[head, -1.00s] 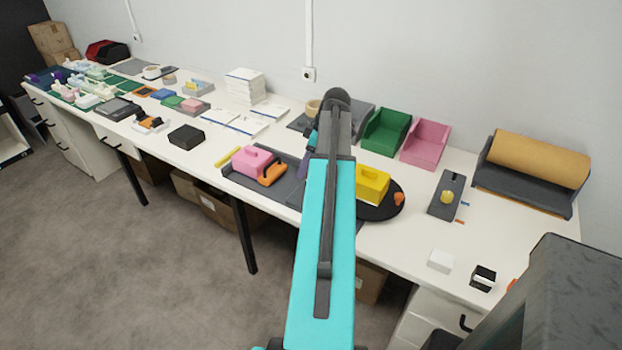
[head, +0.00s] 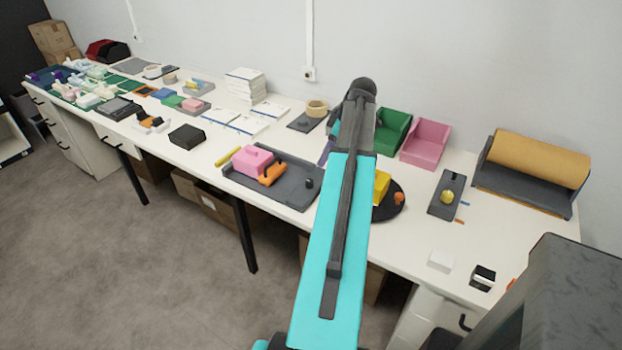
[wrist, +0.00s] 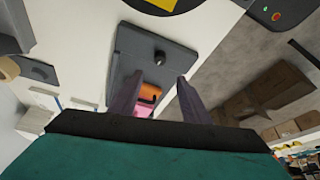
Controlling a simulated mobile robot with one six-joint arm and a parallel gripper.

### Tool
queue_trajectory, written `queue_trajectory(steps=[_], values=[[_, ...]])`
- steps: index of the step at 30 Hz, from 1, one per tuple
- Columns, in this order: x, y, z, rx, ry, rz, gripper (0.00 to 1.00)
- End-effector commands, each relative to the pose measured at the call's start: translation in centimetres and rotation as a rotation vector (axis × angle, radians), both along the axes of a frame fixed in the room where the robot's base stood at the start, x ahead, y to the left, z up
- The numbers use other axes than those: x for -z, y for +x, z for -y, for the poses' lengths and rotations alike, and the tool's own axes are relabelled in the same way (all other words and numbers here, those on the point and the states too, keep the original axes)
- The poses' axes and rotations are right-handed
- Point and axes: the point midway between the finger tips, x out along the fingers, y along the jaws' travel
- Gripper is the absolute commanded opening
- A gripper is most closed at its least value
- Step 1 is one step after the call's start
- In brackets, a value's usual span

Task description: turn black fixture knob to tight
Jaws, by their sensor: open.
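The black fixture knob (head: 309,183) stands near the right end of a dark grey fixture tray (head: 288,196) on the white table. It also shows in the wrist view (wrist: 159,57), upright on the tray. A pink block (head: 252,159) and an orange clamp-like piece (head: 271,174) sit on the tray, left of the knob. My gripper (wrist: 158,78) is open and empty. Its purple fingers are apart, and the knob shows past the fingertips, not between them. In the head view my arm hides most of the gripper. Any tightness marking is too small to read.
A yellow block (head: 381,186) on a black round plate (head: 396,205) stands right of the tray, partly behind my arm. Green (head: 393,128) and pink (head: 427,144) bins stand at the back. A black box (head: 186,136) and yellow stick (head: 229,156) lie left of the tray.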

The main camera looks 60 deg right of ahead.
Motion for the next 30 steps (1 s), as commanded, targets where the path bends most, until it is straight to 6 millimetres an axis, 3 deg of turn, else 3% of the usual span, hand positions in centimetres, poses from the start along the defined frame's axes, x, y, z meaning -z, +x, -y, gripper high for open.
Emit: queue_trajectory(steps=[30], values=[[9.6, 3.9, -1.1, -0.001, 0.002, -0.001, 0.43]])
